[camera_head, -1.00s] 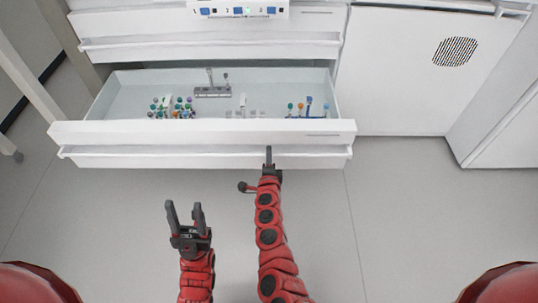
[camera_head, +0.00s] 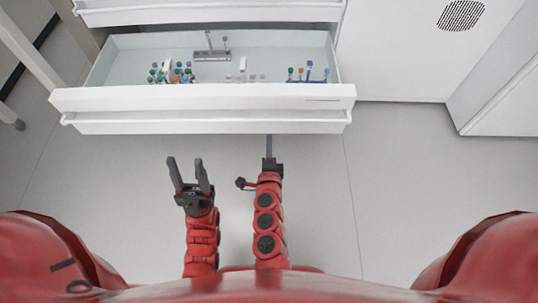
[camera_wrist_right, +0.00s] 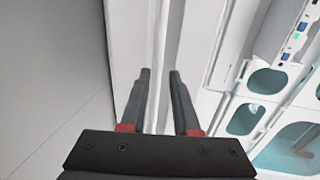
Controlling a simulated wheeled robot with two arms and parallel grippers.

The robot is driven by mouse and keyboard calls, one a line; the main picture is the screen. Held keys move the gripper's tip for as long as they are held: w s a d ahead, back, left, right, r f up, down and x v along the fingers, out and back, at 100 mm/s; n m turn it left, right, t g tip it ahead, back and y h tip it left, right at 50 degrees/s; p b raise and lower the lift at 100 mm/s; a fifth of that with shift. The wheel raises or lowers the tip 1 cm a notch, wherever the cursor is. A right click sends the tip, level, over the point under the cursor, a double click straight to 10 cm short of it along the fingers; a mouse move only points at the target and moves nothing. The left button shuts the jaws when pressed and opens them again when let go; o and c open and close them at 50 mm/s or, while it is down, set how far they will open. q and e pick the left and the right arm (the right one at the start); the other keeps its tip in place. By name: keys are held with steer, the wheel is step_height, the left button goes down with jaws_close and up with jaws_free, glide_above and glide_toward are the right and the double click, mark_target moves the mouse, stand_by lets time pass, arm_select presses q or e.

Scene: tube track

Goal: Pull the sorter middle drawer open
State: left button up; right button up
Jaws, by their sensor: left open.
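The sorter drawer (camera_head: 200,97) stands pulled out, with tubes and holders visible inside. Its long handle bar (camera_head: 205,121) runs across the front; whether this is the middle drawer cannot be told, as what lies below is hidden. My right gripper (camera_head: 269,142) is just in front of the handle, its tips by the lower edge. In the right wrist view its two fingers (camera_wrist_right: 159,75) are apart, with the white drawer front and handle behind and between them; I see no firm grip. My left gripper (camera_head: 187,165) is open and empty, left of the right one, over the floor.
A closed drawer front (camera_head: 210,12) is above the open one. A white cabinet with a round vent (camera_head: 461,15) stands at the right. Colored tubes (camera_head: 171,73) and a grey holder (camera_head: 212,56) sit inside the drawer. The floor (camera_head: 330,180) in front is clear.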

steer(key=s, duration=0.2)
steer(key=s+r, duration=0.1)
steer(key=s, duration=0.2)
steer(key=shift+s+p, duration=0.25)
steer(key=shift+p, duration=0.15)
